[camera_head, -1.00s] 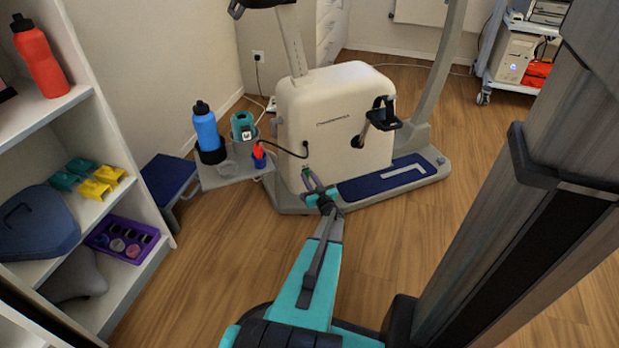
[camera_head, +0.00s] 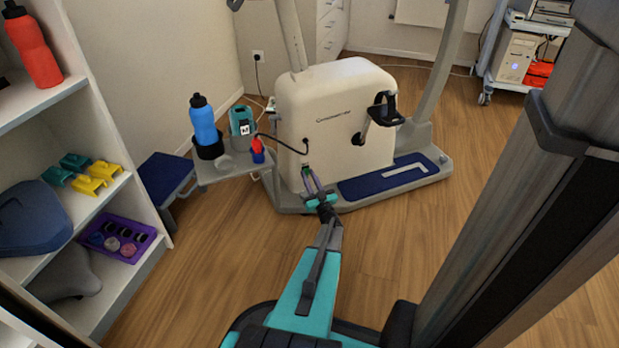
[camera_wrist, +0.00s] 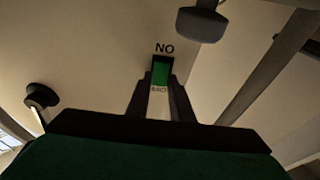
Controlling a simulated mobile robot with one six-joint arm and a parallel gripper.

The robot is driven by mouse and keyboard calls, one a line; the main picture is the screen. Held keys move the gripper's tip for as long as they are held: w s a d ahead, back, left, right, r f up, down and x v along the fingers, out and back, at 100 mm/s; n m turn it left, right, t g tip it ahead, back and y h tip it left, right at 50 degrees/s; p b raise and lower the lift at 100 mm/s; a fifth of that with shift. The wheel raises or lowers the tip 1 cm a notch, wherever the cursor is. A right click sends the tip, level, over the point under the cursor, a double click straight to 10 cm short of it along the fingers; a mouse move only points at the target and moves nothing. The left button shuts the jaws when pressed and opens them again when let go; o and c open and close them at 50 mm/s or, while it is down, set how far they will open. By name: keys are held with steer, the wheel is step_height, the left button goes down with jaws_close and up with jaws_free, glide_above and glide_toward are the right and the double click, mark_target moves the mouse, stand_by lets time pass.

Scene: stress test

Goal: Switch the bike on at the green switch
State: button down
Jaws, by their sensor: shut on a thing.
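The exercise bike (camera_head: 345,105) has a cream housing on a grey base. The green switch (camera_head: 306,171) sits low on the housing's front face. In the wrist view the green switch (camera_wrist: 161,70) is between two printed words: "NO" above it, and upside-down small letters, seemingly "OFF", below it. My gripper (camera_head: 309,176) reaches the switch from the front. In the wrist view the dark fingers of my gripper (camera_wrist: 161,80) stand one on each side of the switch, shut on it. The fingers hide its lower edges. I cannot tell which way it is tipped.
A side tray (camera_head: 213,177) left of the bike bears a blue bottle (camera_head: 203,125), a teal device (camera_head: 242,120) and a red-and-blue item (camera_head: 257,150). A black cable runs into the housing. White shelves (camera_head: 140,262) stand at left. The floor right of my arm is clear.

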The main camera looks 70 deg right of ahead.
steer(key=c, duration=1.6)
jaws_free()
steer(key=shift+o, duration=0.2)
steer(key=p+v, duration=0.4)
steer(key=v, duration=0.9)
steer(key=shift+s+a, duration=0.2)
steer(key=shift+a, duration=0.1)
